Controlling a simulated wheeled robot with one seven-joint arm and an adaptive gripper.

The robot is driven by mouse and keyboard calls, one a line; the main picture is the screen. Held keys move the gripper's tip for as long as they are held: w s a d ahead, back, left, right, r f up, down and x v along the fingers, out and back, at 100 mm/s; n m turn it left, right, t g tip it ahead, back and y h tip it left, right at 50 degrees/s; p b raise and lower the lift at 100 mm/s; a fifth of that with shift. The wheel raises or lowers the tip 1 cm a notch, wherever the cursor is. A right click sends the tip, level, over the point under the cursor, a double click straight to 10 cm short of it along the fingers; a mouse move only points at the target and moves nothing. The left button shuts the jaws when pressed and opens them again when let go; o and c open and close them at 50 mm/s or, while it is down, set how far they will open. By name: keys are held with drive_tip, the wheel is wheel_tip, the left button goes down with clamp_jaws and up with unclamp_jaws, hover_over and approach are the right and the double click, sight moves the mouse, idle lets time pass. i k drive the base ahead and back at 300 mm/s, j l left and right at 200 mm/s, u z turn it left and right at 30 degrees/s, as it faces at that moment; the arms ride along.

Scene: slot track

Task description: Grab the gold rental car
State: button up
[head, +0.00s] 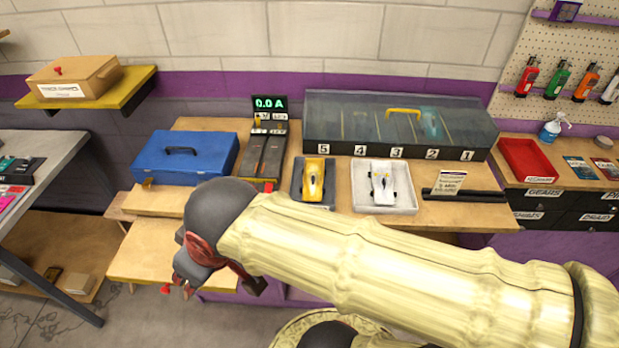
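A gold-yellow car (313,178) sits in a dark grey tray (299,194) near the middle of the wooden bench, left of a white car. My arm reaches in from the right, in front of the bench. My gripper (190,288) is at the arm's left end, in front of the bench and lower left of the gold car, well apart from it. The wrist hides most of the gripper, and its fingers do not show clearly enough to tell whether they are open.
A white car (382,183) lies in a pale tray (410,206). Behind stands a clear-lidded case (345,148) with numbered slots and a yellow handle. A track piece (262,160) with a lit display and a blue box (185,165) stand left. A red tray (527,162) is right.

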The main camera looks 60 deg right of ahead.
sight(313, 180)
drive_tip(key=k+l+z, duration=0.1)
drive_tip(key=k, duration=0.2)
drive_tip(key=k+l+z, duration=0.1)
drive_tip(key=k, duration=0.25)
drive_tip(key=z, duration=2.5)
